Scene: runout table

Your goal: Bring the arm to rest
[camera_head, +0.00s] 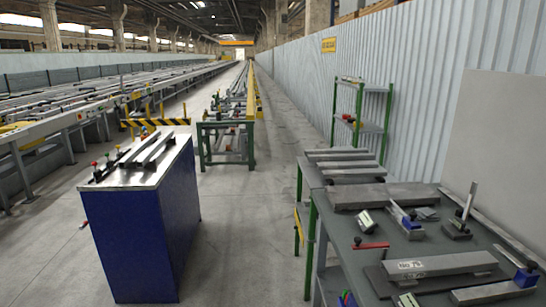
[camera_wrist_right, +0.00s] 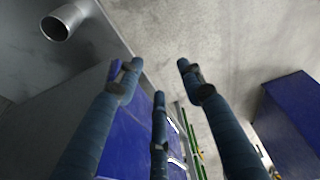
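My right gripper (camera_wrist_right: 158,78) shows in the right wrist view with its dark blue-grey fingers spread apart. Nothing is between the fingers, and they touch nothing that I can see. Behind them are pale concrete floor and blue surfaces. Neither of my arms shows in the head view, and my left gripper is in no view. I cannot tell from these frames how the arms are posed.
A blue cabinet (camera_head: 140,235) with metal bars on top stands at left front. A workbench (camera_head: 345,262) with steel blocks and tools is at right front. Concrete floor (camera_head: 240,240) lies clear between them. A blue box-like body (camera_wrist_right: 292,125) shows at right in the wrist view.

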